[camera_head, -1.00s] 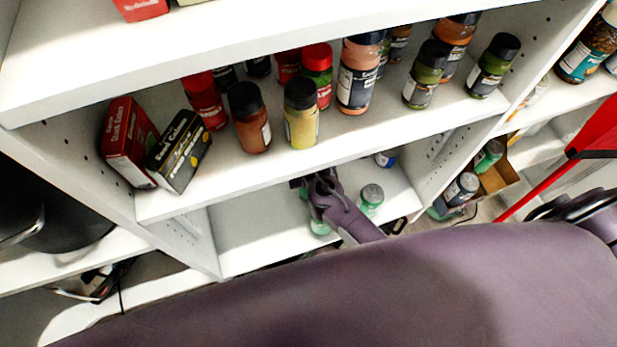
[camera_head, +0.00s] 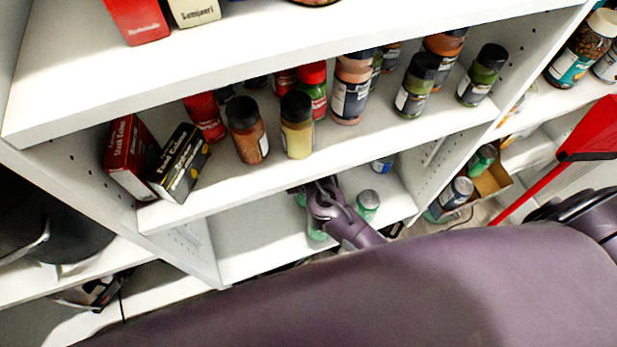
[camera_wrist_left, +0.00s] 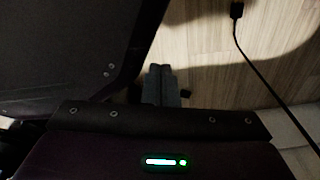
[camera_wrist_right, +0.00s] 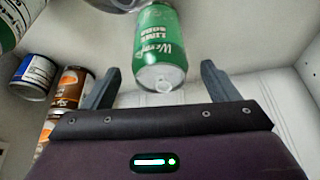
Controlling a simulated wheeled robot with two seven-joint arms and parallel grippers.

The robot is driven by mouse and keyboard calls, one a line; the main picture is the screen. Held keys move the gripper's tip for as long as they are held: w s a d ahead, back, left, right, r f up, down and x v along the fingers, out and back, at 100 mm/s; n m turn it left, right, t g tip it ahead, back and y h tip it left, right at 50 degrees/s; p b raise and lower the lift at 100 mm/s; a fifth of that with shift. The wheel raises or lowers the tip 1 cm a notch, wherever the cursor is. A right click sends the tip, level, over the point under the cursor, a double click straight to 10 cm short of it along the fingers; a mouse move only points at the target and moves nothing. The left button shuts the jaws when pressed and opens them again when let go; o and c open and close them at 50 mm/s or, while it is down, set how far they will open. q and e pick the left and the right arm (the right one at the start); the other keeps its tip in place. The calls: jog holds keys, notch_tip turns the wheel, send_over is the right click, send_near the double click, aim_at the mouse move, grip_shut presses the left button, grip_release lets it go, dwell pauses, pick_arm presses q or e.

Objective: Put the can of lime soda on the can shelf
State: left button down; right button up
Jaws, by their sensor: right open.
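The green lime soda can (camera_wrist_right: 160,42) is in the right wrist view, just beyond and between the fingertips of my right gripper (camera_wrist_right: 156,78). The gripper is open, with a gap on each side of the can. In the head view my right gripper (camera_head: 312,200) reaches into the low white shelf bay (camera_head: 245,245). Green can surfaces (camera_head: 316,232) show beside and below it, partly hidden; I cannot tell which belongs to the lime soda. Another green can (camera_head: 367,202) stands right of the gripper. My left gripper (camera_wrist_left: 162,85) is shut and empty above the floor.
In the right wrist view a blue-white can (camera_wrist_right: 33,76) and orange-brown cans (camera_wrist_right: 72,86) stand at left, with another green can (camera_wrist_right: 12,24) above. The upper shelf (camera_head: 225,185) with several spice jars overhangs my right arm. A cardboard box (camera_head: 491,183) lies further right.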

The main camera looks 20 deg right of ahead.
pick_arm(q)
jog(key=shift+s+a+p, duration=0.2)
jog(key=shift+s+p, duration=0.2)
jog(key=shift+s, duration=0.7)
jog(key=shift+s+a+p, duration=0.2)
jog(key=shift+s+p, duration=0.15)
jog(key=shift+s, duration=0.75)
pick_arm(e)
jog(key=v, duration=0.6)
jog(key=shift+s+r, duration=0.2)
jog(key=shift+r, duration=0.15)
